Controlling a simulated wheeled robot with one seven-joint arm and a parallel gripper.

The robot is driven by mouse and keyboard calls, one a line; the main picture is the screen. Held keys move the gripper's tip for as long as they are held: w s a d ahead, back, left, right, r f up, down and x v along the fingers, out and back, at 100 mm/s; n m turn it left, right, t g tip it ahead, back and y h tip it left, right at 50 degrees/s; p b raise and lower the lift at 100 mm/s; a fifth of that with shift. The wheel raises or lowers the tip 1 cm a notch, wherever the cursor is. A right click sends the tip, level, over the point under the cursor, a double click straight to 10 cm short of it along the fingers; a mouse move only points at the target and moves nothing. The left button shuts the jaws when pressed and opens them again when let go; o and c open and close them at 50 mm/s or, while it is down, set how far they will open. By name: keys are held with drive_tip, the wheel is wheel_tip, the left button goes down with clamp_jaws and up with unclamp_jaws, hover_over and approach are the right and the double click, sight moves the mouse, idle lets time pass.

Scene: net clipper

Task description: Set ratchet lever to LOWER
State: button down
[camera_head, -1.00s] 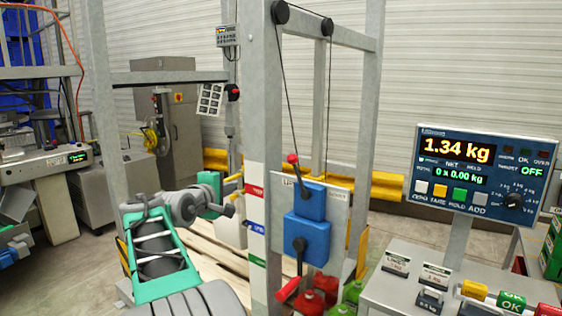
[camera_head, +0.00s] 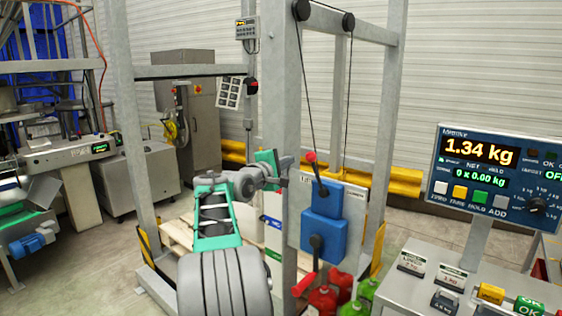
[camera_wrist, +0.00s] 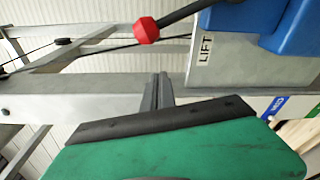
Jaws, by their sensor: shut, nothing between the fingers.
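The ratchet lever is a black rod with a red knob (camera_head: 311,157) on top of the blue winch housing (camera_head: 323,217). It tilts up and to the left. In the wrist view the red knob (camera_wrist: 147,30) is near the top centre, beside the plate (camera_wrist: 228,75) with a "LIFT" label (camera_wrist: 205,47). My gripper (camera_head: 291,160) is in front of the grey post, just left of the knob in the head view. In the wrist view my gripper's fingers (camera_wrist: 160,92) are together and empty, apart from the knob. Any LOWER label is not readable.
The grey post (camera_head: 278,90) stands beside the winch. A crank with a red grip (camera_head: 304,284) hangs below the housing. Red and green containers (camera_head: 340,285) stand beneath. A scale display (camera_head: 487,170) and a control bench (camera_head: 395,285) are at right. Cables run above the lever.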

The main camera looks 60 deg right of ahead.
sight(317, 175)
drive_tip(key=s, duration=0.3)
drive_tip(key=shift+s+d+r+p, duration=0.35)
drive_tip(key=shift+r+p, duration=0.05)
drive_tip(key=shift+d, duration=0.15)
drive_tip(key=shift+s, duration=0.1)
